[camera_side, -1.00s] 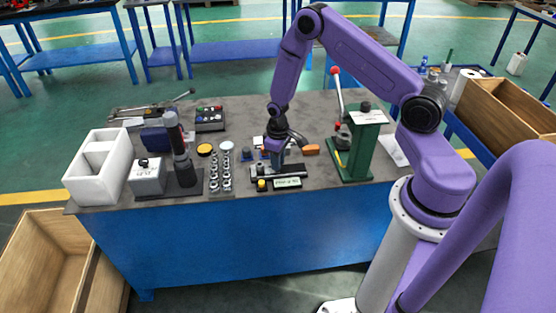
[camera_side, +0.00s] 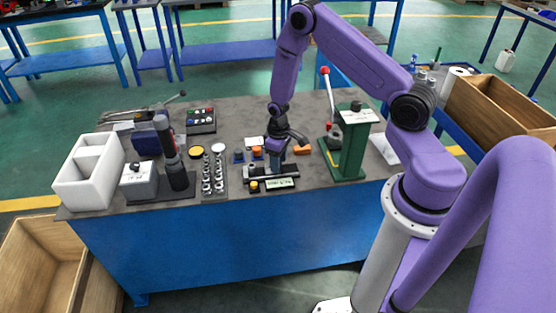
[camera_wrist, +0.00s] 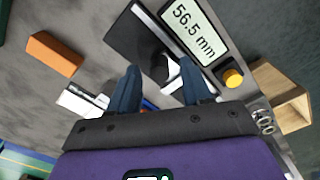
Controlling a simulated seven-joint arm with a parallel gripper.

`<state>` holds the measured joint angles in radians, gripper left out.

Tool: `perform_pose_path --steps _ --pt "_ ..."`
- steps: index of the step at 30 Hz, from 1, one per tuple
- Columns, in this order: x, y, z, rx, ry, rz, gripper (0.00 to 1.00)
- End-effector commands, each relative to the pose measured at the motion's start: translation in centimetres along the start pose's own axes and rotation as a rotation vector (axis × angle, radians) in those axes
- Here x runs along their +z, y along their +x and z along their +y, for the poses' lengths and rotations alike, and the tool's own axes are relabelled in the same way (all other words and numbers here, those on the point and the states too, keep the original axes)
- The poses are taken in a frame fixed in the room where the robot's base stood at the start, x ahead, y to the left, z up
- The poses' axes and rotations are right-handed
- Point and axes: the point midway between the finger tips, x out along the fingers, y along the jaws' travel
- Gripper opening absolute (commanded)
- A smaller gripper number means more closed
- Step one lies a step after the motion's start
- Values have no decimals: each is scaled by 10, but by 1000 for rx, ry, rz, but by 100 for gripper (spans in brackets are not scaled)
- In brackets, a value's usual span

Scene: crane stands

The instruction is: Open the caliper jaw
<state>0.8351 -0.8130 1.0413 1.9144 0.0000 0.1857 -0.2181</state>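The caliper has a black bar and base (camera_wrist: 133,38) and a screen (camera_wrist: 196,28) reading 56.5 mm. In the side view the caliper's screen (camera_side: 280,184) faces the table's front edge. A yellow knob (camera_wrist: 233,78) sits beside the screen in the wrist view. My gripper (camera_wrist: 159,66) has its two blue fingers apart, with a dark, pale-edged part of the caliper showing in the gap. I cannot tell whether either finger touches it. In the side view my gripper (camera_side: 274,160) points down at the caliper, and its fingertips are hard to make out.
An orange block (camera_wrist: 54,54) lies near the caliper. A green lever press (camera_side: 350,145) stands close on the right. A row of metal sockets (camera_side: 212,175), a black stand (camera_side: 175,160) and a white divided box (camera_side: 88,172) are to the left. Grey tabletop behind is partly clear.

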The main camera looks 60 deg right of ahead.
Motion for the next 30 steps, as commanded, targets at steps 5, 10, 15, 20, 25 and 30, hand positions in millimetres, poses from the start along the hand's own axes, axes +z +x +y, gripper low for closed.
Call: perform_pose_path --steps 5,10,15,20,25,30 --pt "0 0 0 0 0 0 48" --pt "-1 -9 0 0 -1 1 48" --pt "-1 -32 0 1 0 3 48" --pt "-1 -58 0 1 -1 4 48" --pt "-1 -85 0 1 0 4 48" --pt "-1 -113 0 1 0 5 48"
